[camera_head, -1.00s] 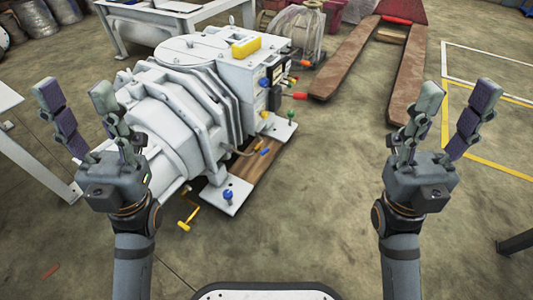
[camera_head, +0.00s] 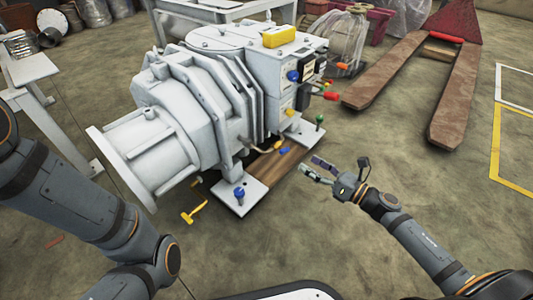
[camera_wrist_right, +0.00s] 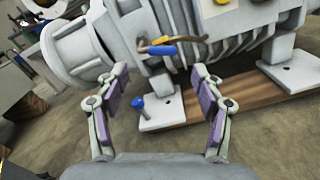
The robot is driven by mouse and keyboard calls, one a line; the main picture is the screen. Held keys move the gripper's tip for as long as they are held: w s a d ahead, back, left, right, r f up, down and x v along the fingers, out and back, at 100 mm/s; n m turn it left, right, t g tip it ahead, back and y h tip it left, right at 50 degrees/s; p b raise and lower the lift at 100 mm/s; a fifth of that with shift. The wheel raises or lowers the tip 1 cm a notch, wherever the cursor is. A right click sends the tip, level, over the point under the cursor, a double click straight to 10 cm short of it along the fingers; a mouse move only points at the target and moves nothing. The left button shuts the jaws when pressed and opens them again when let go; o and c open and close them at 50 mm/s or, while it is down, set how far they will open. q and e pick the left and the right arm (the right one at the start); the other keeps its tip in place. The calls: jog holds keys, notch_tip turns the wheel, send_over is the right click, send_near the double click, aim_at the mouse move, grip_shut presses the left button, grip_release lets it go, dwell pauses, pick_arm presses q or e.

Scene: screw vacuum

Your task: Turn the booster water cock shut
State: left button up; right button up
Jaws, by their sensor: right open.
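The vacuum machine (camera_head: 190,115) is a large white ribbed unit in the head view. A small blue lever (camera_head: 285,150) sits on a bent pipe at its lower right side, and this lever also shows large in the right wrist view (camera_wrist_right: 163,50). A blue knob (camera_head: 239,193) stands on a foot plate, also seen in the right wrist view (camera_wrist_right: 138,103). No label shows which is the booster water cock. My right gripper (camera_head: 309,167) is open and empty, to the right of the blue lever and apart from it. My left gripper is out of view.
A yellow crank handle (camera_head: 195,212) sticks out low by the front. Red and green knobs (camera_head: 320,122) sit on the machine's right side. A pallet jack (camera_head: 465,85) stands at upper right.

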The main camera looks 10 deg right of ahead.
aim_at(287, 150)
jog(key=b+x, duration=0.1)
jog(key=x, duration=0.3)
jog(key=b+x, duration=0.2)
jog(key=x, duration=0.3)
jog(key=shift+w+f, duration=0.15)
jog(key=shift+f, duration=0.1)
jog(key=shift+w+a, duration=0.4)
jog(key=shift+w, duration=0.1)
jog(key=c, duration=1.1)
jog(key=shift+r, duration=0.1)
jog(key=shift+c, duration=0.3)
